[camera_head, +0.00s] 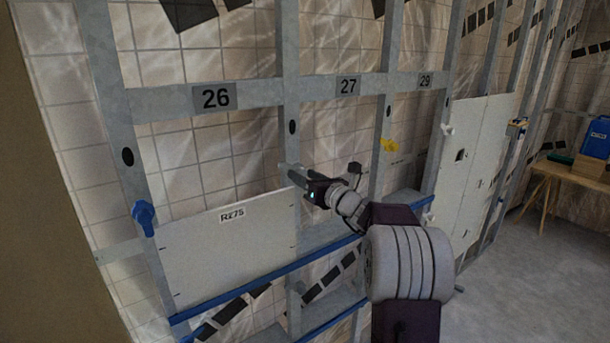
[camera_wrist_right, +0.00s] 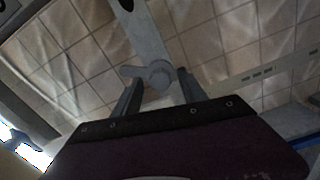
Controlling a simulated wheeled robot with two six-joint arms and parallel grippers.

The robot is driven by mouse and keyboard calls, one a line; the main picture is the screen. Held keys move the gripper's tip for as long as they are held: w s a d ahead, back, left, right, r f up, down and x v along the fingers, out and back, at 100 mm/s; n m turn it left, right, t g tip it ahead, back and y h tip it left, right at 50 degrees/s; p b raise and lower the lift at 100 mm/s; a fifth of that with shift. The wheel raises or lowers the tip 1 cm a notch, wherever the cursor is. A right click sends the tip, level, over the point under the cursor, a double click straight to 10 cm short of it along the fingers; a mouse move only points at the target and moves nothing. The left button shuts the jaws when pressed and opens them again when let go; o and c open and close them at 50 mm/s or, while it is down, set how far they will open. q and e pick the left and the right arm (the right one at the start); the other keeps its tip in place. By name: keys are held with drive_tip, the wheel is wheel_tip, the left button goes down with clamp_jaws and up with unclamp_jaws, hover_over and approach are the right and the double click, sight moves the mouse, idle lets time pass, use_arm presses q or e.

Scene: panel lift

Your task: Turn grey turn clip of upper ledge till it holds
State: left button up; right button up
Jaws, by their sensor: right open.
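The grey turn clip (camera_wrist_right: 158,74) sits on a grey metal stud in the right wrist view, its wing pointing left. My right gripper (camera_wrist_right: 160,85) is open, with one finger on each side of the clip's hub. I cannot tell whether the fingers touch it. In the head view my right gripper (camera_head: 322,180) is at the middle stud, just above the right end of a white panel (camera_head: 228,246) marked R275. There I cannot clearly tell the clip from the gripper. My left gripper is not in view.
A blue clip (camera_head: 144,217) is on the left stud and a yellow clip (camera_head: 389,145) on a stud to the right. A blue-edged ledge (camera_head: 265,278) runs under the panel. White panels (camera_head: 468,170) stand further right. A wooden table (camera_head: 570,175) is at far right, with open floor before it.

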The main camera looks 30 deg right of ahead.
drive_tip(key=shift+d, duration=0.1)
clamp_jaws()
drive_tip(key=n+b, duration=1.6)
drive_tip(key=b, duration=0.1)
drive_tip(key=shift+f+n, duration=0.1)
drive_tip(key=shift+n, duration=0.2)
drive_tip(key=n+b, duration=0.2)
drive_tip(key=n, duration=0.1)
drive_tip(key=shift+n, duration=0.3)
drive_tip(key=shift+n+b, duration=0.7)
drive_tip(key=shift+n, duration=1.1)
unclamp_jaws()
